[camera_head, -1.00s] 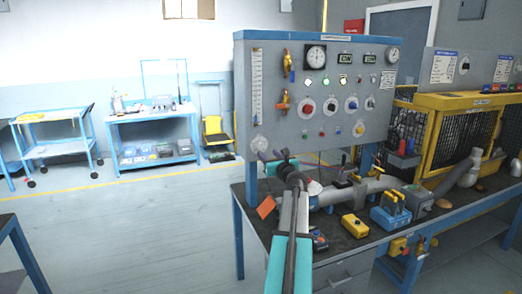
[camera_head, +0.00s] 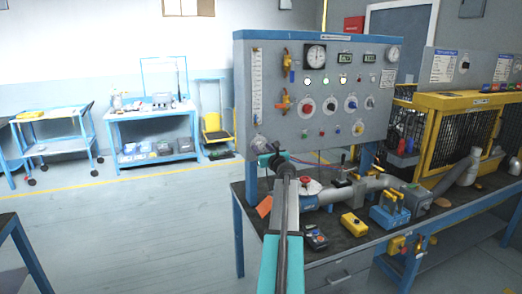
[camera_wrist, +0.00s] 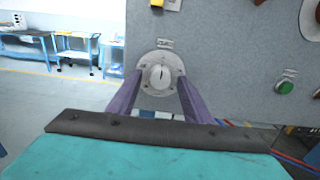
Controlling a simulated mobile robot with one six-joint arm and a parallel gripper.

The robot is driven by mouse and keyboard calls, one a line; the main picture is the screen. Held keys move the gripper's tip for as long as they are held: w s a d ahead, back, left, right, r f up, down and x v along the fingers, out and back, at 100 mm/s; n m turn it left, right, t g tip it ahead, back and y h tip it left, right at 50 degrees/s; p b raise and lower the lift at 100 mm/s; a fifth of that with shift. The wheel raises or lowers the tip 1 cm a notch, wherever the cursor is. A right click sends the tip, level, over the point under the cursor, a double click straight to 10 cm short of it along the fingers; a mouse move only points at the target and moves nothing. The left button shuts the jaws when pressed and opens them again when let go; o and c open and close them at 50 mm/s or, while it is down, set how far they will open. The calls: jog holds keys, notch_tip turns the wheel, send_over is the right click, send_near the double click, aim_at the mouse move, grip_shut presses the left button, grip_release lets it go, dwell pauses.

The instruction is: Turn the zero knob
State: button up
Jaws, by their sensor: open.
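The zero knob (camera_wrist: 161,73) is a pale round dial with a dark pointer mark, on a grey plate with a small label above it. It sits at the lower left corner of the grey panel (camera_head: 330,100), where it shows in the head view (camera_head: 258,143) just above my gripper (camera_head: 266,159). In the wrist view my gripper's two purple fingers (camera_wrist: 160,82) are open, one on each side of the knob. I cannot tell whether they touch it. The label text is too small to read.
The panel also carries gauges, displays and other knobs; a green button (camera_wrist: 286,87) is to the right in the wrist view. Below is a bench (camera_head: 340,240) with a grey pipe (camera_head: 365,187) and a yellow box (camera_head: 354,224).

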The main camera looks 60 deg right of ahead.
jog(key=c, duration=1.1)
jog(key=shift+a+f, duration=0.1)
jog(key=shift+a, duration=0.2)
jog(key=shift+d+r, duration=0.2)
jog(key=shift+r, duration=0.1)
dwell(0.7)
jog(key=o, duration=1.1)
jog(key=shift+w+d, duration=0.1)
jog(key=shift+f, duration=0.2)
jog(key=b+v, duration=0.2)
jog(key=v, duration=1.2)
jog(key=shift+b, duration=0.4)
